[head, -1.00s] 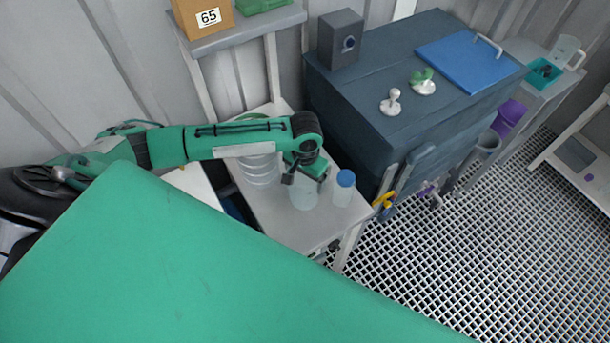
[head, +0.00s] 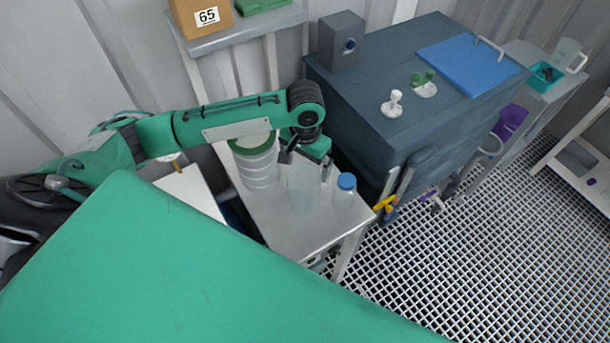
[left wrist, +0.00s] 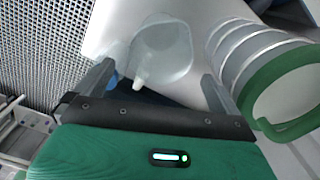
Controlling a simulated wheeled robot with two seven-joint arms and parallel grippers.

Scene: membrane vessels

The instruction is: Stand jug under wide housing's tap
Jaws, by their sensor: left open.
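A clear jug (head: 303,187) stands upright on the small light table, left of a blue-capped bottle. In the left wrist view the jug (left wrist: 165,52) appears between my fingers, farther off, its rim towards the camera. My left gripper (head: 312,157) is open, at the jug's far side in the head view; its fingers (left wrist: 155,85) show apart and empty. A wide dark blue-grey housing (head: 410,95) stands right of the table. A yellow-handled tap (head: 385,203) shows at its front, and a purple-handled fitting (head: 429,194) is partly hidden. I cannot see my right gripper.
The blue-capped bottle (head: 344,190) stands close to the jug's right. A ribbed container with green rim (head: 256,162) stands to its left. The light table (head: 290,237) has bare surface in front. A purple bucket (head: 511,122) and another handled jug (head: 567,55) are at right.

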